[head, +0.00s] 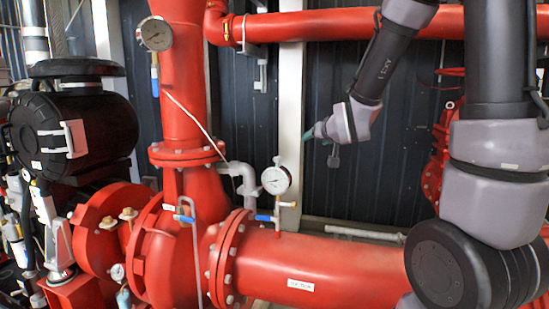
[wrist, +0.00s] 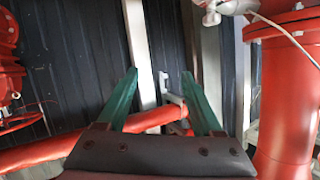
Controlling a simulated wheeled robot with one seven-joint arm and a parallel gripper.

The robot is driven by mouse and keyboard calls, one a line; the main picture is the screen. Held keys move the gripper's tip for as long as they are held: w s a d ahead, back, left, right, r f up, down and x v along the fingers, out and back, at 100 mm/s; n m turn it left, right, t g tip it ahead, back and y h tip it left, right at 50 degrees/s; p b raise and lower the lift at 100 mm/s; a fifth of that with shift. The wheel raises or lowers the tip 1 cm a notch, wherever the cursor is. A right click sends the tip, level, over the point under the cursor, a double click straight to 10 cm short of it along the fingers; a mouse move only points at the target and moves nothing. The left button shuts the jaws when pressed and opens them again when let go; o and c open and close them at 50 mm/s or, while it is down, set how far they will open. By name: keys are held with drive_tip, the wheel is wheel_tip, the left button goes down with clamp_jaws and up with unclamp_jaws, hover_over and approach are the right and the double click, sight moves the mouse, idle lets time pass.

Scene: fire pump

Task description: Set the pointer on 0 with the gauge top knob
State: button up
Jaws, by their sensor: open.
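The small white dial gauge (head: 275,180) stands upright on a thin stem above the large horizontal red pipe in the head view. Its top knob (head: 277,160) is a small light piece on the upper rim. The dial's pointer is too small to read surely. My gripper (head: 318,146) is to the right of and above the gauge, apart from it, touching nothing. In the wrist view, its two green fingers (wrist: 160,76) are spread wide with nothing between them. I do not make out the gauge in the wrist view, which appears turned upside down.
A second gauge (head: 155,33) sits on the vertical red pipe (head: 181,80). A grey bent pipe (head: 240,170) runs just left of the small gauge. A blue-handled valve (head: 264,218) is below it. A pale post (head: 291,100) stands behind. A red pipe (head: 340,24) crosses above.

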sight(278, 160)
drive_tip(key=w+a+f+n+t+y, duration=0.2)
drive_tip(key=a+f+n+t+y, duration=0.25)
drive_tip(key=a+f, duration=0.4)
drive_tip(key=f+x, duration=0.1)
drive_tip(key=x, duration=0.9)
drive_tip(key=shift+w+a+g+h, duration=0.15)
drive_tip(key=shift+w+g+h, duration=0.2)
drive_tip(key=shift+w+g, duration=0.1)
drive_tip(key=shift+r, duration=0.1)
drive_tip(key=shift+n, duration=0.25)
clamp_jaws()
